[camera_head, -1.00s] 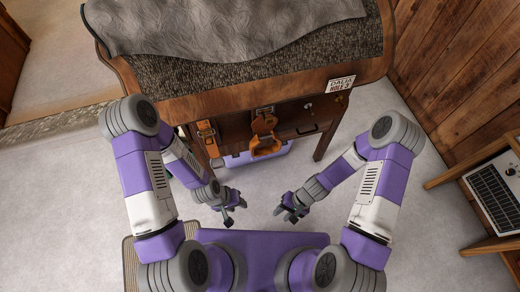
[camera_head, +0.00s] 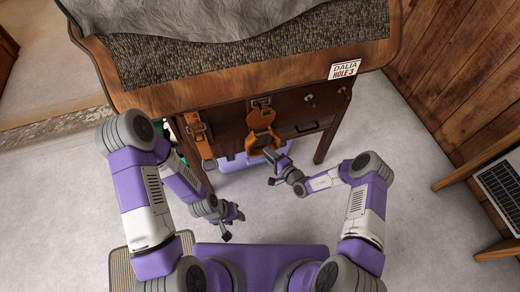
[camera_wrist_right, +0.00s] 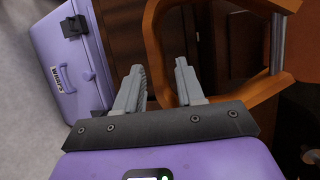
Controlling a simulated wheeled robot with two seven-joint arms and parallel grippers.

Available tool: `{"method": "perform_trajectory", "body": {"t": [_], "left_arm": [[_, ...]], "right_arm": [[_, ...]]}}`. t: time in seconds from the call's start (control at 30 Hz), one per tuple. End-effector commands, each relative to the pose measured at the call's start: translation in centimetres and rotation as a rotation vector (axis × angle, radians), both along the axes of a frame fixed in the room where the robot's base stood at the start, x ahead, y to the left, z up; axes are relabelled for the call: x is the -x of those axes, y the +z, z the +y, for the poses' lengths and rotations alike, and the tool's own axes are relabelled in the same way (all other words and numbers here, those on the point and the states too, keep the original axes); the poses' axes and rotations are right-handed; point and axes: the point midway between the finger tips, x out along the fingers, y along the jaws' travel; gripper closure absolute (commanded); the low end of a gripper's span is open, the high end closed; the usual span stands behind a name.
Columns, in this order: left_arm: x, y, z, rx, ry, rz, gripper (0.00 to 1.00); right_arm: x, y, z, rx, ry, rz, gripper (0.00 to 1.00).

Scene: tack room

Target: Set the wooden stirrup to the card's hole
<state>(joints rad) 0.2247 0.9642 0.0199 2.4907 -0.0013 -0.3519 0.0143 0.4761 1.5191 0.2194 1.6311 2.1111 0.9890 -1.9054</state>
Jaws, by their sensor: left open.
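The orange-brown wooden stirrup (camera_head: 262,141) hangs from a buckled leather strap (camera_head: 261,116) on the front of the wooden stand. In the right wrist view the stirrup (camera_wrist_right: 157,30) is a curved frame just beyond the fingers. The card (camera_head: 344,71) reads "DALIA HOLE 3" and is on the stand's front edge at the right. My right gripper (camera_head: 271,167), also in the right wrist view (camera_wrist_right: 159,82), is open and empty, a little below the stirrup. My left gripper (camera_head: 232,226) is open and empty, low and away from the strap. The strap's holes are too small to tell.
Another orange strap (camera_head: 198,134) hangs at the stand's left. A purple case (camera_wrist_right: 68,50) stands on the floor under the stand (camera_head: 220,95). Small knobs (camera_head: 309,99) and a dark handle (camera_head: 308,127) are to the stirrup's right. A wooden rack (camera_head: 475,165) stands at far right.

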Motion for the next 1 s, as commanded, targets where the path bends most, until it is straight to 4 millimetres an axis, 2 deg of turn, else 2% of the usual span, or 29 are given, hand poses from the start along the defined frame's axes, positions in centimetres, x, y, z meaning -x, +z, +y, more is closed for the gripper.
{"method": "perform_trajectory", "body": {"t": [0.2, 0.33, 0.7, 0.77, 0.97, 1.0], "left_arm": [[0.0, -1.8, 0.0, 0.000, 0.000, 0.000, 0.57], [0.0, -2.4, 0.0, 0.000, 0.000, 0.000, 0.57], [0.0, -2.6, 0.0, 0.000, 0.000, 0.000, 0.57], [0.0, -2.6, 0.0, 0.000, 0.000, 0.000, 0.57], [0.0, -2.6, 0.0, 0.000, 0.000, 0.000, 0.57], [0.0, -2.6, 0.0, 0.000, 0.000, 0.000, 0.57]], "right_arm": [[-2.6, -0.9, 2.5, -0.001, 0.005, 0.000, 0.62], [-3.7, -1.1, 3.4, -0.001, 0.004, 0.002, 0.62], [-4.3, -1.0, 4.0, 0.000, 0.005, 0.004, 0.62], [-4.3, -1.0, 3.9, 0.000, 0.005, 0.004, 0.68], [-4.3, -1.1, 3.9, 0.000, 0.005, 0.004, 0.99], [-4.3, -1.1, 3.9, 0.000, 0.005, 0.004, 1.00]]}}
